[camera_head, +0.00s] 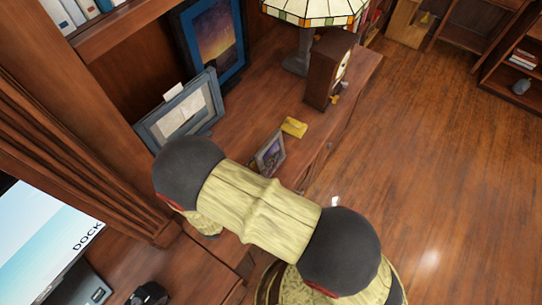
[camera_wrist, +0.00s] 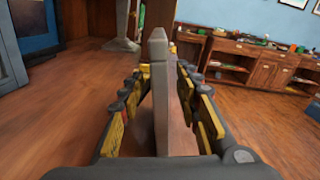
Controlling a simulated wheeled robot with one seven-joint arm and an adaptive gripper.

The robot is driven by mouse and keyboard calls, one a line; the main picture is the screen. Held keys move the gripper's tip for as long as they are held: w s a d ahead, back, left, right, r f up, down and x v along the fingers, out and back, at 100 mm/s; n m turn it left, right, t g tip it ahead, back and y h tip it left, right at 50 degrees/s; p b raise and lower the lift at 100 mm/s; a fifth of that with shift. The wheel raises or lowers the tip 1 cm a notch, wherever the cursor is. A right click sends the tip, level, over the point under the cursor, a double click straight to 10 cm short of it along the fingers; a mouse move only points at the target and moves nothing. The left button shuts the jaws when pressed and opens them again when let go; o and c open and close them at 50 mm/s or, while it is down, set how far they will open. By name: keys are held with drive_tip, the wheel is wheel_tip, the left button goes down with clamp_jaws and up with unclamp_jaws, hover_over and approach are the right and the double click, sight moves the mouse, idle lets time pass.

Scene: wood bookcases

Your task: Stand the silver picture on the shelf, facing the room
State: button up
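The silver picture (camera_head: 270,153) is a small grey-framed picture with a dark image, on the wooden shelf top close to its room-side edge. It looks upright and leans slightly. In the wrist view the silver picture (camera_wrist: 159,95) shows edge-on as a thin grey slab between the fingers of my gripper (camera_wrist: 163,75). The fingers stand on both sides of it, with narrow gaps visible, so they look open around it and not closed on it.
A larger grey-framed picture (camera_head: 184,118) and a blue-framed picture (camera_head: 212,42) lean at the back. A monitor (camera_head: 40,240) is at lower left. Open floor (camera_head: 430,170) lies right.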

sight(282, 140)
drive_tip(key=shift+b+x, duration=0.6)
drive_tip(key=shift+x, duration=2.45)
drive_tip(key=shift+c, duration=0.8)
clamp_jaws()
